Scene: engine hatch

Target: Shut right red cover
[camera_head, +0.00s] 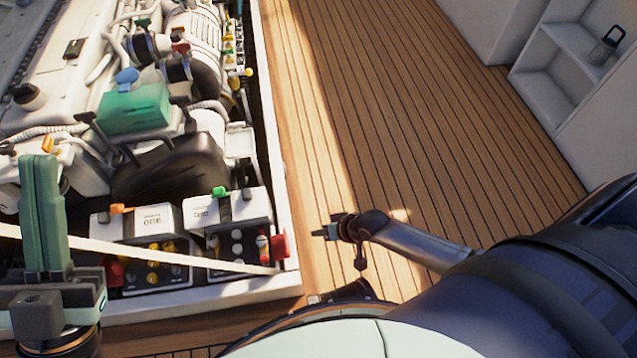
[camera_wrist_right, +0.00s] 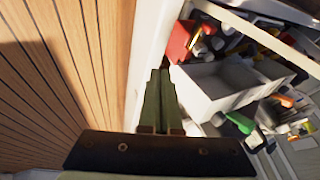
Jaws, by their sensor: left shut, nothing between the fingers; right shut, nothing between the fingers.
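The right red cover (camera_head: 280,247) stands at the right edge of the engine hatch, beside a small red-and-white part (camera_head: 263,246); it looks raised. In the right wrist view the red cover (camera_wrist_right: 180,41) lies just past the fingertips, slightly right. My right gripper (camera_head: 326,233) is shut and empty, over the deck to the right of the cover and apart from it. Its closed fingers also show in the wrist view (camera_wrist_right: 160,75). My left gripper (camera_head: 40,160) is shut and empty, upright at the far left. A second red cover (camera_head: 114,272) is near it.
White boxes with an orange lever (camera_head: 122,209) and a green lever (camera_head: 221,191) stand behind the button panels. A pale bar (camera_head: 130,248) crosses in front of them. The white hatch rim (camera_head: 275,170) borders the engine. Wooden deck (camera_head: 370,110) on the right is clear.

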